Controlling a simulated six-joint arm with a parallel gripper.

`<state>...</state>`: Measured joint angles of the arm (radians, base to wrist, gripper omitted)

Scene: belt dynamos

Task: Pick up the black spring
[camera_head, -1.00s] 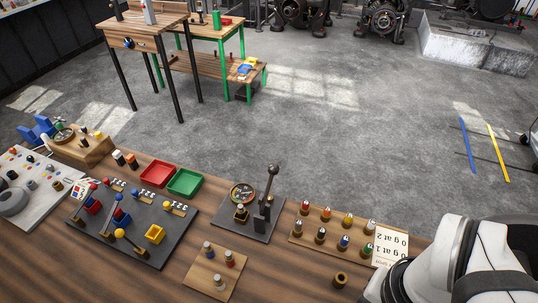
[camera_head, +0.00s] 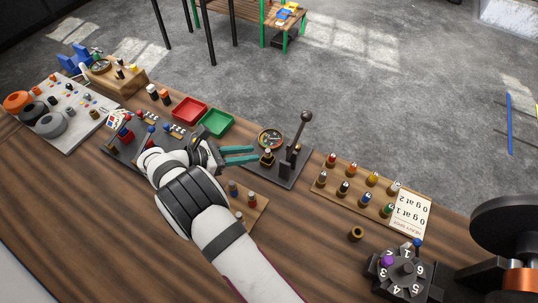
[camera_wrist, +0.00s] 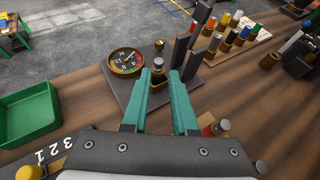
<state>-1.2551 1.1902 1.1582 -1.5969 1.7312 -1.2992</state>
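A small dark upright piece that looks like the black spring (camera_head: 267,158) stands on the dark plate (camera_head: 285,172) beside a round brass dial (camera_head: 270,138). In the wrist view this piece (camera_wrist: 158,75) shows a pale top and a dark body, and the dial (camera_wrist: 125,62) is to its left. My gripper (camera_head: 256,154) has two teal fingers, spread apart and pointing at the piece. In the wrist view the fingertips (camera_wrist: 160,76) appear on either side of it. I cannot tell whether they touch it. Its lower part is partly hidden between the fingers.
A tall dark lever (camera_head: 297,135) stands on the same plate, close right of the piece. A rack of several coloured pegs (camera_head: 345,187) is further right. Red (camera_head: 189,110) and green (camera_head: 215,123) trays are behind my gripper. A small wooden board with pegs (camera_head: 252,205) lies in front.

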